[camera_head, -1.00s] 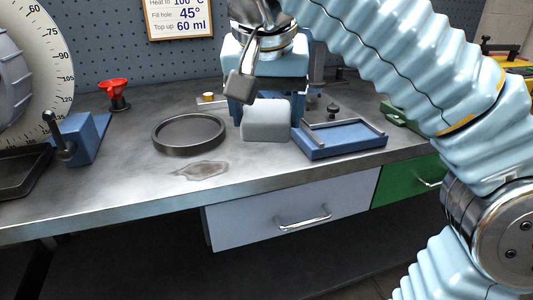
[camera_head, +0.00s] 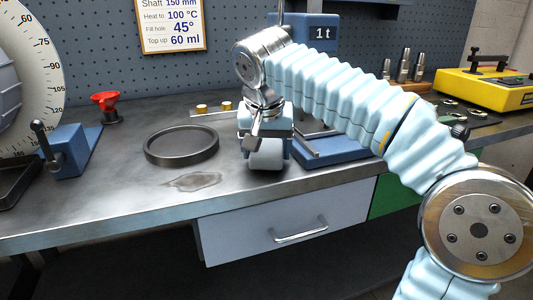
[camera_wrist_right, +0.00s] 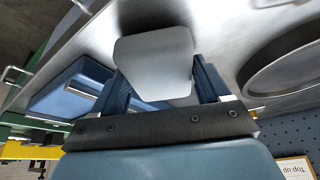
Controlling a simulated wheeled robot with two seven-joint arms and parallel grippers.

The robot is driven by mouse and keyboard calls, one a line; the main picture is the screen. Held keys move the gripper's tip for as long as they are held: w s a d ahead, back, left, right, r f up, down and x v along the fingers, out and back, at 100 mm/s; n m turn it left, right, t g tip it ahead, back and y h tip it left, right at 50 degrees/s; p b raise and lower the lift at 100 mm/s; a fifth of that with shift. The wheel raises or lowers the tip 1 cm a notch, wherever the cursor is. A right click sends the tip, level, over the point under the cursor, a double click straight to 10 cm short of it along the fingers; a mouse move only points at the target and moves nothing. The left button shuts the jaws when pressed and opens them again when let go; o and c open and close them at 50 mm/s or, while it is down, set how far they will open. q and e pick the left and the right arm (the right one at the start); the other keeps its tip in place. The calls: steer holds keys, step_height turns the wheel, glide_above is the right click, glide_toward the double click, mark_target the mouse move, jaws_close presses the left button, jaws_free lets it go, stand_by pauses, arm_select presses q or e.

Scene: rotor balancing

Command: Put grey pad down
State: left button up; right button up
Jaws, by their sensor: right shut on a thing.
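The grey pad (camera_head: 266,153) is a rounded light grey block at the middle of the bench, between the black round tray and the blue tray. My right gripper (camera_head: 264,139) is above it, pointing down. In the right wrist view the pad (camera_wrist_right: 155,62) sits between the two blue fingers of the gripper (camera_wrist_right: 164,84), which are shut on it. The pad is at or very close to the bench top; I cannot tell whether it touches. My left gripper is not in view.
A blue tray (camera_head: 335,152) is close on the right.

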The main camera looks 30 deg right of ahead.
steer(key=shift+f, duration=0.4)
steer(key=shift+f, duration=0.3)
steer(key=o, duration=0.9)
steer(key=shift+a, duration=0.1)
steer(key=shift+f, duration=0.1)
